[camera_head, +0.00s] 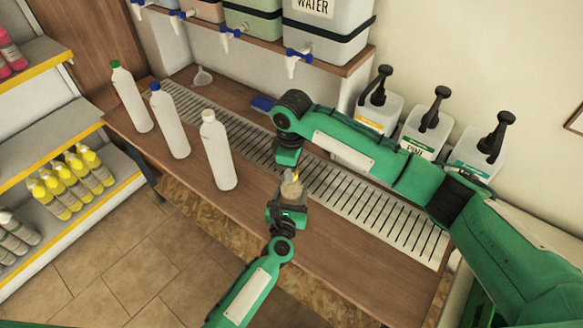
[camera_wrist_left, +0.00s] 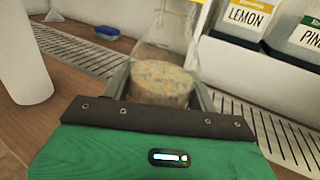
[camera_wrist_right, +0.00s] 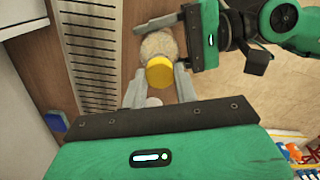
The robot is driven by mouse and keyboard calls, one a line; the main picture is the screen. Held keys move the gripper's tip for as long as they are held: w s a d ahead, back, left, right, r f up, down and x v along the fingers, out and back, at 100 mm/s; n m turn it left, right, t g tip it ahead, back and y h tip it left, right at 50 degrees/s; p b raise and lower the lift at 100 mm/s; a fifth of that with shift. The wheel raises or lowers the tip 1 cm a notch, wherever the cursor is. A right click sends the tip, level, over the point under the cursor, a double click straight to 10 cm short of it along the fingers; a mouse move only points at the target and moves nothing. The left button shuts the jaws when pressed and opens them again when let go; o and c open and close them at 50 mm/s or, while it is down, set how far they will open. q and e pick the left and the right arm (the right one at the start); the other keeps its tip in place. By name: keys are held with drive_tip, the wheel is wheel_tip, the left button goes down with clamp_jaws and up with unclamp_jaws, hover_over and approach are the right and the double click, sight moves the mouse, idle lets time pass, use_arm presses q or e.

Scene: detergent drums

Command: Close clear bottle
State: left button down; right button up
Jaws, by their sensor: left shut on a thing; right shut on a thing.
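The clear bottle (camera_head: 291,190) holds pale beige grains and stands upright between the jaws of my left gripper (camera_head: 288,205). In the left wrist view the jaws are shut on the bottle's grain-filled lower part (camera_wrist_left: 162,83); its top runs out of that picture. My right gripper (camera_head: 291,168) is above it, shut on a yellow cap (camera_wrist_right: 160,74). In the right wrist view the cap lies over the bottle (camera_wrist_right: 157,46), in line with its top. The jaws partly hide the cap in the head view, so I cannot tell whether it is seated.
Three white bottles stand left, with green, blue and white caps; the white-capped one (camera_head: 217,150) is nearest. A slotted drain grate (camera_head: 350,200) crosses the wooden counter. Pump containers (camera_head: 425,130) stand behind my right arm. A funnel (camera_head: 202,77) and blue sponge (camera_head: 262,103) lie at the back.

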drive_tip(key=m, duration=0.5)
drive_tip(key=shift+m, duration=0.3)
drive_tip(key=m, duration=1.1)
drive_tip(key=shift+a, duration=0.1)
drive_tip(key=m, duration=0.3)
drive_tip(key=shift+m, duration=0.4)
drive_tip(key=m, duration=0.5)
drive_tip(key=shift+m, duration=0.4)
drive_tip(key=m, duration=0.4)
drive_tip(key=shift+m, duration=0.3)
drive_tip(key=m, duration=0.9)
drive_tip(key=o, duration=1)
